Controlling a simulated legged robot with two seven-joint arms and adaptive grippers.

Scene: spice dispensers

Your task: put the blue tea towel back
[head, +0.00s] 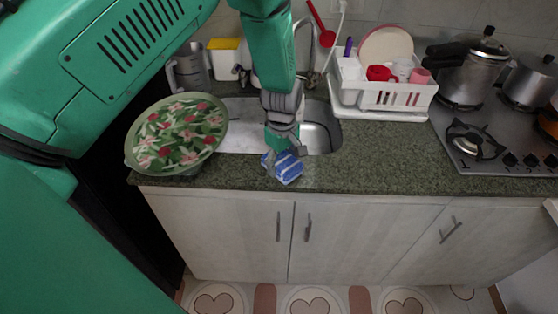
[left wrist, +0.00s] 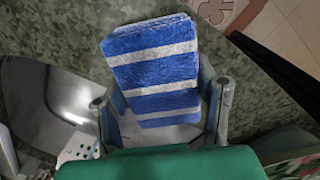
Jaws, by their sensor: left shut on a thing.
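The blue tea towel (head: 287,168), folded and with white stripes, is at the front edge of the counter, before the sink. My left gripper (head: 283,149) comes down from above and is shut on it. In the left wrist view the towel (left wrist: 153,65) sticks out between the two fingers of the gripper (left wrist: 163,110), with the speckled counter behind it. I cannot tell whether the towel touches the counter. My right gripper is not in view.
A sink (head: 318,127) lies just behind the towel. A round floral-patterned item (head: 177,134) stands left on the counter (head: 390,178). A white dish rack (head: 398,96) stands right of the sink, then a stove (head: 500,125) with pots. The counter's front right is clear.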

